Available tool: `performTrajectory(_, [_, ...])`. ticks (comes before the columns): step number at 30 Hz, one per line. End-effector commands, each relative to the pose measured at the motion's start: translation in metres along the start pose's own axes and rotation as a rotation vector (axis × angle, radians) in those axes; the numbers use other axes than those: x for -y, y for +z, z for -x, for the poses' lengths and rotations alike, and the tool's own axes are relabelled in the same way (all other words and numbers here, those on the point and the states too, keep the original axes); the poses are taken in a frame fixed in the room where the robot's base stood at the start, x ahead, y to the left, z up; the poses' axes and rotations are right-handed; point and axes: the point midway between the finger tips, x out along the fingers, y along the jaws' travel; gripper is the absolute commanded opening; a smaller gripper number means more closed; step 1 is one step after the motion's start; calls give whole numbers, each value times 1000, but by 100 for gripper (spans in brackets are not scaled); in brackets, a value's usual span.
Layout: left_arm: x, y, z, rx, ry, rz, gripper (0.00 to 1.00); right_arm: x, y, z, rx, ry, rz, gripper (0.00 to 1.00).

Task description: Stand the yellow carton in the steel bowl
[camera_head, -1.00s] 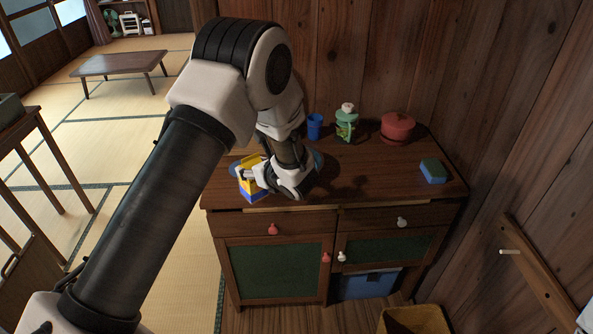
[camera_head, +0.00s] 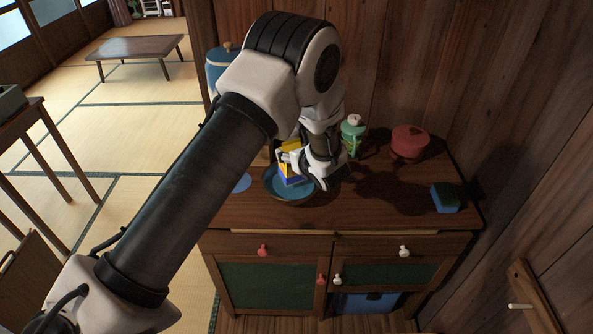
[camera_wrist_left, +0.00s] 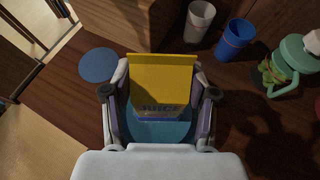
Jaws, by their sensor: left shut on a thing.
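The yellow carton (camera_head: 289,147), with a blue lower part, is between the fingers of my left gripper (camera_head: 294,158), which is shut on it. It stands about upright over the bowl (camera_head: 269,191), its base inside the rim outline. I cannot tell whether the base touches the bowl's floor. The bowl looks blue inside and sits on the cabinet top. In the left wrist view the carton (camera_wrist_left: 160,78) fills the space between the fingers (camera_wrist_left: 160,95), with the blue bowl (camera_wrist_left: 158,133) beneath it. My right gripper is not in view.
A blue disc (camera_head: 241,183) lies left of the bowl. A green dispenser (camera_head: 352,137), red pot (camera_head: 408,144) and sponge (camera_head: 445,198) stand to the right. White (camera_wrist_left: 199,20) and blue (camera_wrist_left: 234,40) cups are behind.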

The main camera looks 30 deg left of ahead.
Motion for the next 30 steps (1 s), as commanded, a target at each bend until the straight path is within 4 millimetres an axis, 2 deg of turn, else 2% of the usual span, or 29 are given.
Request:
performTrajectory(9, [0, -46, -22, 1, 0, 1, 9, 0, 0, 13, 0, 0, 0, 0])
performTrajectory(20, [0, -54, -26, 2, -1, 2, 9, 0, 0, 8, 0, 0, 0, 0])
performTrajectory(21, [0, -54, -26, 1, -1, 2, 65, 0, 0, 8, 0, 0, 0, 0])
performTrajectory(23, [0, -53, -26, 1, -1, 2, 83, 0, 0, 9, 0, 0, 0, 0])
performTrajectory(30, [0, -53, -25, 2, -1, 2, 83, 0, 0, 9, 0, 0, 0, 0])
